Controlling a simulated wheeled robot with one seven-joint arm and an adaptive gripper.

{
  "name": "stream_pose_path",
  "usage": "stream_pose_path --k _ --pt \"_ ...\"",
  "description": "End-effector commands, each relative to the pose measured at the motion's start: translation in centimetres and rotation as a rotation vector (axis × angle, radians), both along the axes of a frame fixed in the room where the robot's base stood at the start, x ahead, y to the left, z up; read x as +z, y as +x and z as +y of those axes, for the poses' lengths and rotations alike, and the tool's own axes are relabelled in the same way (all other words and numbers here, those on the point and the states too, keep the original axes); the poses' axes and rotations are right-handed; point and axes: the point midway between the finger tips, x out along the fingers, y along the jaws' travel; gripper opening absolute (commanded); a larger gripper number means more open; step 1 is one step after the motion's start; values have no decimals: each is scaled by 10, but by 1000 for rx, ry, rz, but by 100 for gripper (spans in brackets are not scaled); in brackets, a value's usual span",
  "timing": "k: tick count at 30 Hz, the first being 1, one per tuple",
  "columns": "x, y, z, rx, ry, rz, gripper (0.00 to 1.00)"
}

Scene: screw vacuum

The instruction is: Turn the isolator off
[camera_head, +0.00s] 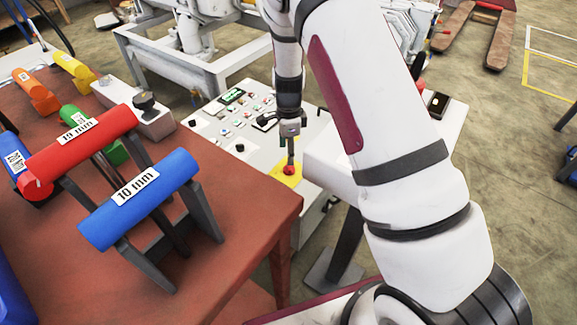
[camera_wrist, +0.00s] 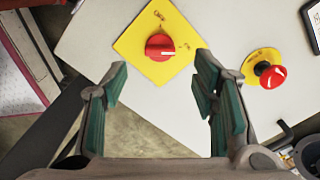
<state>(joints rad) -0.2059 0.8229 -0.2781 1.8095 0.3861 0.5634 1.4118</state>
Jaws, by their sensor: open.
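The isolator is a round red knob (camera_wrist: 160,46) with a white mark toward its right side. It sits on a yellow plate (camera_wrist: 135,42) with small lettering above and to the right, too small to read surely. My gripper (camera_wrist: 162,76) is open and empty, its green-padded fingers on either side of and below the knob in the wrist view, apart from it. In the head view my gripper (camera_head: 290,143) points down at a red control (camera_head: 289,170) on a yellow plate (camera_head: 287,179); whether they touch cannot be told.
A red mushroom button (camera_wrist: 271,75) on its own yellow plate stands right of the knob. The grey control panel (camera_head: 215,125) carries several small buttons. A red-brown table (camera_head: 250,215) with colored-handled tools, including a blue one (camera_head: 140,198), stands left of my arm.

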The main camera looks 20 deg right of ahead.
Motion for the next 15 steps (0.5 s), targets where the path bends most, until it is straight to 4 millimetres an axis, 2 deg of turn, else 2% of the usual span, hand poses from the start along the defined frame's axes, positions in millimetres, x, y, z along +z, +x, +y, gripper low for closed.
stream_pose_path --k 1,6,9,15 --pt "-13 0 0 -1 0 2 53" --pt "-42 0 0 0 0 1 53" --pt "-53 0 0 0 0 0 53" --pt "-64 0 0 1 1 -1 53"
